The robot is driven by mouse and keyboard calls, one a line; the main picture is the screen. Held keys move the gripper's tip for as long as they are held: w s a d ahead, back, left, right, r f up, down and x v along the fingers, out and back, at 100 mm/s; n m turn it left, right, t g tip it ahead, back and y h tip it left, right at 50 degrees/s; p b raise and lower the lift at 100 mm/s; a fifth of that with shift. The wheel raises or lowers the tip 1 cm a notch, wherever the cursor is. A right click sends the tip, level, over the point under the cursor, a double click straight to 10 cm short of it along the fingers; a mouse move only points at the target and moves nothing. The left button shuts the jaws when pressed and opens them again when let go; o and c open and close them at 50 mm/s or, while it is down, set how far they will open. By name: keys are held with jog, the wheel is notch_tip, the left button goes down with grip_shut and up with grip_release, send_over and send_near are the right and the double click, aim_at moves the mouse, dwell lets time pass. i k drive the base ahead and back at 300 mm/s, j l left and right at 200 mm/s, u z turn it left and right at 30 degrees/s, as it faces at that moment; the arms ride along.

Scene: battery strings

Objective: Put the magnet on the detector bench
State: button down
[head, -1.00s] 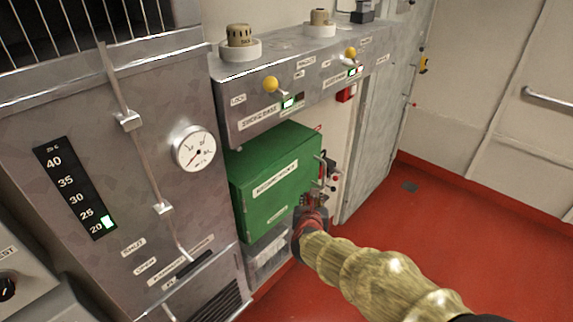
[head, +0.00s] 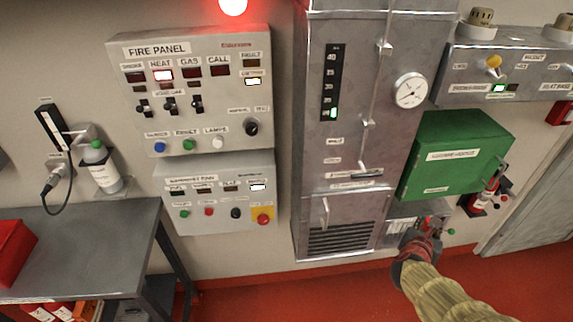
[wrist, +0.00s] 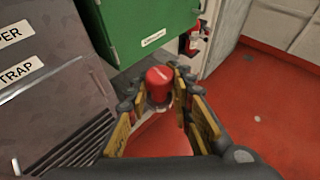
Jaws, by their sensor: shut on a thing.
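My gripper (wrist: 160,110) is shut on a small red, round-topped piece with a grey lower part, which looks like the magnet (wrist: 160,78).
A green box (head: 455,160) hangs under the ledge. A tall grey cabinet (head: 335,120) with a gauge stands left of it. A fire panel (head: 190,90) and a dark table (head: 80,250) are further left. A red extinguisher (head: 487,195) hangs right. The red floor (head: 290,300) is open.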

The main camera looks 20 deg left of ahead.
aim_at(63, 244)
jog(key=u, duration=3.8)
jog(key=i+l+u, duration=0.15)
jog(key=l, duration=0.35)
jog(key=i+l+u, duration=0.15)
jog(key=l, duration=0.35)
jog(key=i+l+u, duration=0.15)
jog(key=l, duration=0.4)
jog(key=l+u, duration=0.15)
jog(key=l, duration=0.75)
jog(key=i+l, duration=0.15)
jog(key=l, duration=0.2)
